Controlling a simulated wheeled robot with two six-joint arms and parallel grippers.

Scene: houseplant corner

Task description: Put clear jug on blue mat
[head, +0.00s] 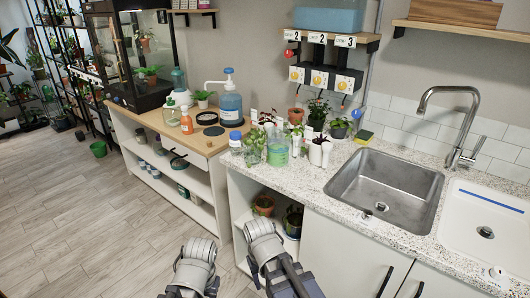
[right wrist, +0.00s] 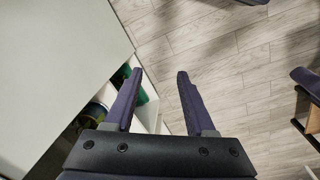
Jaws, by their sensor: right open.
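I cannot pick out the clear jug for sure. A clear container with a green lower part (head: 278,156) stands among potted plants at the left end of the speckled counter. A pale see-through bottle (head: 171,113) stands on the wooden shelf top. No blue mat shows clearly in either view. My right gripper (right wrist: 160,78) is open and empty in the right wrist view, beside a white cabinet surface and above the floor. Both my arms show low in the head view, in front of the cabinets. My left gripper's fingers do not show clearly.
The speckled counter (head: 316,197) holds a steel sink (head: 387,187) and a white basin (head: 487,225). A large blue-topped bottle (head: 231,108) and an orange bottle (head: 186,123) stand on the wooden top. Pots sit in the open shelf (head: 263,204) below the counter. The wooden floor at left is mostly clear.

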